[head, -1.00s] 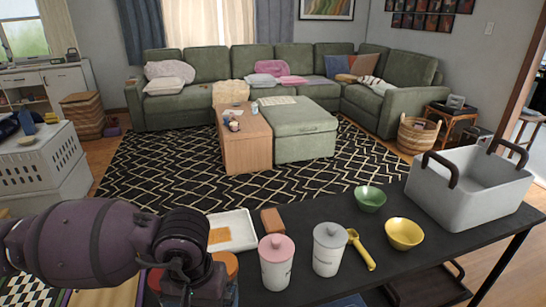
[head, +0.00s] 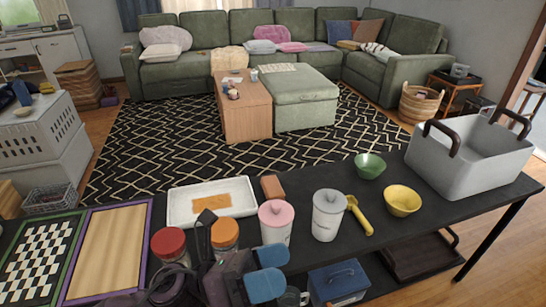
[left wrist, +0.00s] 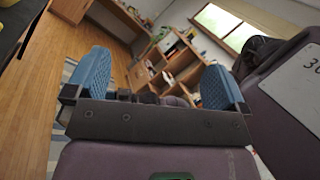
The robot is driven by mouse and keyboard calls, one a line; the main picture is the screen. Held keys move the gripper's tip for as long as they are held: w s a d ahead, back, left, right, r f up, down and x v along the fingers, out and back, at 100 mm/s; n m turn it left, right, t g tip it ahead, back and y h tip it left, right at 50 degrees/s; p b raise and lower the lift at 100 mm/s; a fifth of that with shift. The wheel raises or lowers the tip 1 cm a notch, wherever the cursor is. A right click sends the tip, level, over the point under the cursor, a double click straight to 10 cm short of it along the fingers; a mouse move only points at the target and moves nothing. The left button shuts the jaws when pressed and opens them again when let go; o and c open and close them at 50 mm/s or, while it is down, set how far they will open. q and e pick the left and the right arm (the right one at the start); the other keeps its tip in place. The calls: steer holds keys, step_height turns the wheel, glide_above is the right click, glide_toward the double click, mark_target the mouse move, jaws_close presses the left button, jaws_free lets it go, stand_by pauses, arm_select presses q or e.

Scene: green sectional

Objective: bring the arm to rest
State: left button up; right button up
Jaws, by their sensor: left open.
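My left gripper (head: 268,270) shows at the bottom centre of the head view, its two blue fingertips apart. The dark purple arm (head: 200,285) is folded in low at the near side of the dark table (head: 300,215). In the left wrist view the same gripper (left wrist: 155,80) is open, with nothing between its blue pads. It points out toward the room, with wooden floor and furniture beyond. My right gripper is in neither view.
Close by stand a red-lidded jar (head: 169,245), an orange-lidded jar (head: 225,234), a pink-lidded canister (head: 276,222), a grey-lidded canister (head: 328,215) and a blue box (head: 338,283). A white tray (head: 180,206) lies behind. A grey bin (head: 480,165) stands far right.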

arm_select(q)
steer(key=w+a+f+n+t+y, duration=0.3)
steer(key=a+f+n+t+y, duration=0.4)
steer(key=n, duration=0.7)
steer(key=w+a+f+n+t+y, duration=0.2)
steer(key=a+f+n+t+y, duration=0.35)
steer(key=n, duration=0.85)
steer(key=s+a+f+n+g+y, duration=0.3)
steer(key=s+a+f+n+y, duration=0.5)
steer(key=s+a+f+n, duration=0.4)
step_height(320, 180, down, 4)
steer(key=a+n, duration=0.2)
steer(key=n, duration=0.2)
steer(key=shift+s+a+g+y, duration=0.25)
steer(key=shift+a+g+y, duration=0.1)
steer(key=shift+a, duration=0.05)
